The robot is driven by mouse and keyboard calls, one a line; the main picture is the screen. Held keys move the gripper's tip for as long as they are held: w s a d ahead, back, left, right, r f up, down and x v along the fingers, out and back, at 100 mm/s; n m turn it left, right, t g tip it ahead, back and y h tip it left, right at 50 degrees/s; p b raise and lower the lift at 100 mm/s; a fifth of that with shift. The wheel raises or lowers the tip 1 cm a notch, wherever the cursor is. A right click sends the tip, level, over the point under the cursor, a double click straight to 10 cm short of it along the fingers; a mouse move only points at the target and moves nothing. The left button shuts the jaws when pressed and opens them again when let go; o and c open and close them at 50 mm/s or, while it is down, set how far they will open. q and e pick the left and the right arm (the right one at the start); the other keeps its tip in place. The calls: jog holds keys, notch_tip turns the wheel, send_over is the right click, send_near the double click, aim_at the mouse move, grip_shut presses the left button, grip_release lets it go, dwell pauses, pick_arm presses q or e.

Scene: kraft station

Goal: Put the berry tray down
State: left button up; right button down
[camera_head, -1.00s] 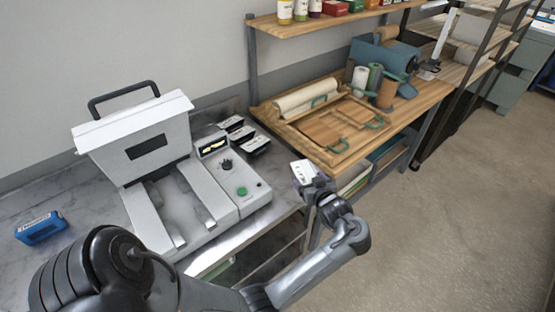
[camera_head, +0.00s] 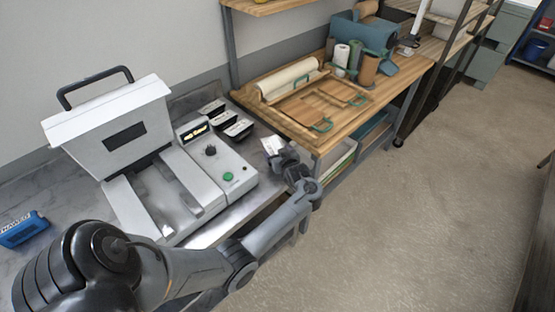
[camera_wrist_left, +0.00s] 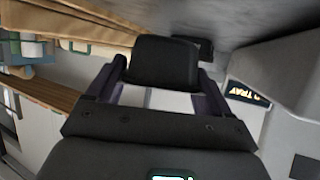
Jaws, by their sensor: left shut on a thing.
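My left gripper (camera_head: 284,155) is shut on the berry tray (camera_head: 272,145), a small pack whose white labelled top shows in the head view. It holds the tray at the right end of the grey counter, right of a row of black trays (camera_head: 238,128). I cannot tell whether the held tray touches the counter. In the left wrist view, a black blocky shape (camera_wrist_left: 165,62) sits between the fingers of the left gripper (camera_wrist_left: 163,85); the berries are not visible. My right gripper is not in view.
A white sealing machine (camera_head: 122,128) with a raised lid and a green button stands left of the trays. A wooden bench (camera_head: 405,85) with boards and rolls adjoins on the right. A blue box (camera_head: 22,230) lies at far left. Little bare counter (camera_head: 250,145) shows near the tray.

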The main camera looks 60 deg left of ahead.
pick_arm(q)
notch_tip(320, 180, down, 3)
jog(key=shift+f, duration=0.1)
dwell(0.3)
jog(key=shift+f, duration=0.1)
jog(key=o, duration=1)
jog(key=shift+o, duration=0.2)
